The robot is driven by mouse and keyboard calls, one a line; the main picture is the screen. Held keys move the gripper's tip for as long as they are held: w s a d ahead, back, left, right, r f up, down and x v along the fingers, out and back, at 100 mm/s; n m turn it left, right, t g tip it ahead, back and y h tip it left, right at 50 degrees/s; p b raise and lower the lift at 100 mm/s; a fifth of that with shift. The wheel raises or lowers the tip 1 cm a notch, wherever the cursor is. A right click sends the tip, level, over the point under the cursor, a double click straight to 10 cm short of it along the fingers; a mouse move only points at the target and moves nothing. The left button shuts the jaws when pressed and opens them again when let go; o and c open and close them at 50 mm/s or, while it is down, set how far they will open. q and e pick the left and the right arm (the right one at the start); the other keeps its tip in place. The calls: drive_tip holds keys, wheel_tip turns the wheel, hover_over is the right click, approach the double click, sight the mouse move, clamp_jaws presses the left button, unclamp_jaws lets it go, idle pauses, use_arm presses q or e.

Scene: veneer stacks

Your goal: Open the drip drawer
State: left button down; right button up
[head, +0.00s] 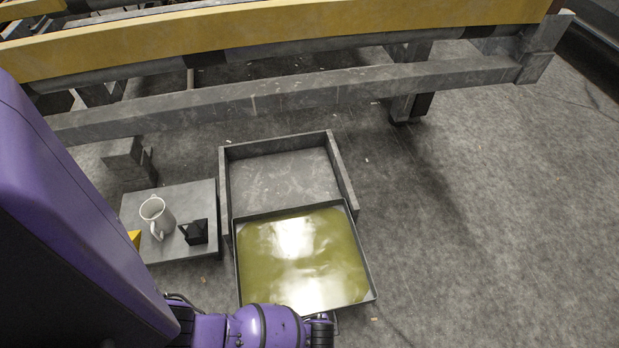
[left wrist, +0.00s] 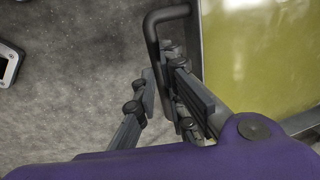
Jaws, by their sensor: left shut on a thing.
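The drip drawer (head: 371,280) is a shallow dark tray of shiny olive-green liquid. It stands well out of its grey open-topped housing (head: 343,172), toward me, and the housing floor behind it is bare. In the left wrist view the drawer's rim (left wrist: 200,50) runs beside its dark bar handle (left wrist: 152,40). My left gripper (left wrist: 166,88) has its fingers on both sides of this handle and is shut on it. In the head view the left gripper (head: 322,328) is at the drawer's near edge, its fingertips mostly hidden. My right gripper is not in view.
Left of the housing, a grey slab (head: 190,250) holds a white jug (head: 156,213) and a small black object (head: 195,232). A grey block (head: 124,153) stands behind it. A grey beam (head: 300,92) crosses the back. The floor at right is clear.

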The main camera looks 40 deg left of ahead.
use_arm(q)
drive_tip(key=shift+s+d+f, duration=0.1)
drive_tip(key=shift+s, duration=0.2)
drive_tip(key=c, duration=1.9)
unclamp_jaws()
drive_tip(key=shift+o, duration=0.2)
drive_tip(key=shift+w, duration=0.1)
wheel_tip(320, 180, up, 12)
drive_tip(key=s+d, duration=0.1)
drive_tip(key=shift+s+d, duration=0.25)
drive_tip(key=shift+d, duration=0.1)
drive_tip(key=shift+f, duration=0.1)
